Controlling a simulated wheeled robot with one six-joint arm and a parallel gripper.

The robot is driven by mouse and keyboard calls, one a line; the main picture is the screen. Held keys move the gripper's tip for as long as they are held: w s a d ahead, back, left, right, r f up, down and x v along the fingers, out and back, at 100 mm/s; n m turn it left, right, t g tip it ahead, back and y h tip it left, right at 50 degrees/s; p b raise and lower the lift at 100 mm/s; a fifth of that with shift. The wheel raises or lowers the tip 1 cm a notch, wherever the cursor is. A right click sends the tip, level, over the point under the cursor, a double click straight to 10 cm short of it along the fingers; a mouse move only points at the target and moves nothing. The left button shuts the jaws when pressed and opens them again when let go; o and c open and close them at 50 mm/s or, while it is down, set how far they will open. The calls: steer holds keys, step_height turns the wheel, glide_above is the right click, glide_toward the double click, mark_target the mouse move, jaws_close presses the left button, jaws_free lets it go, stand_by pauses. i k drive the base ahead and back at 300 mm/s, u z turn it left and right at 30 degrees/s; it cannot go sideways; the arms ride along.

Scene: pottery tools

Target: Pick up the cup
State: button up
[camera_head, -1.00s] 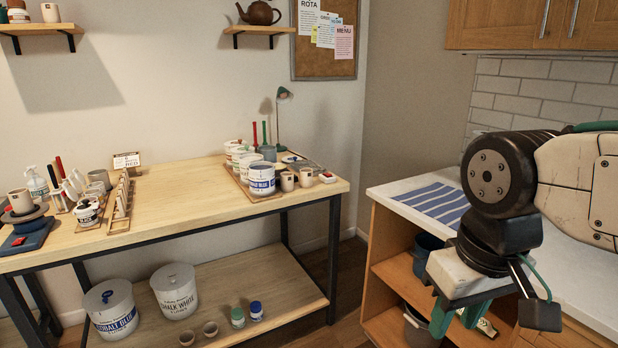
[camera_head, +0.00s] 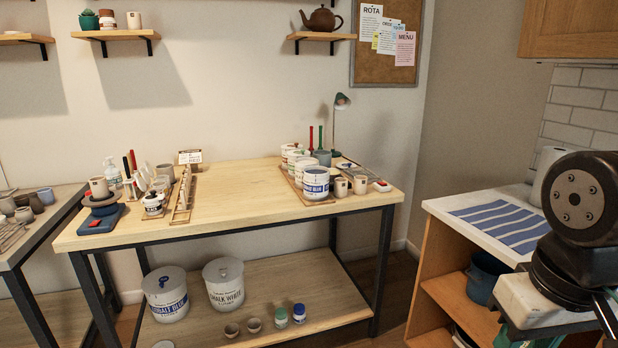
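Several cups are in view, and I cannot tell which one the task names. A beige cup (camera_head: 98,187) sits on a small wheel at the left end of the wooden table. Two beige cups (camera_head: 341,187) (camera_head: 361,184) stand near the table's right end. A grey cup (camera_head: 165,172) stands behind the left tools.
The wooden table (camera_head: 235,200) has clear room in its middle. Large glaze tubs (camera_head: 166,303) (camera_head: 224,292) stand on the lower shelf. A white counter (camera_head: 470,210) with a striped cloth (camera_head: 500,226) is at right. Another table (camera_head: 50,222) with grey pots stands at far left.

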mark_target(360, 184)
steer(key=u, duration=0.5)
steer(key=i, duration=2.45)
steer(key=z, duration=0.15)
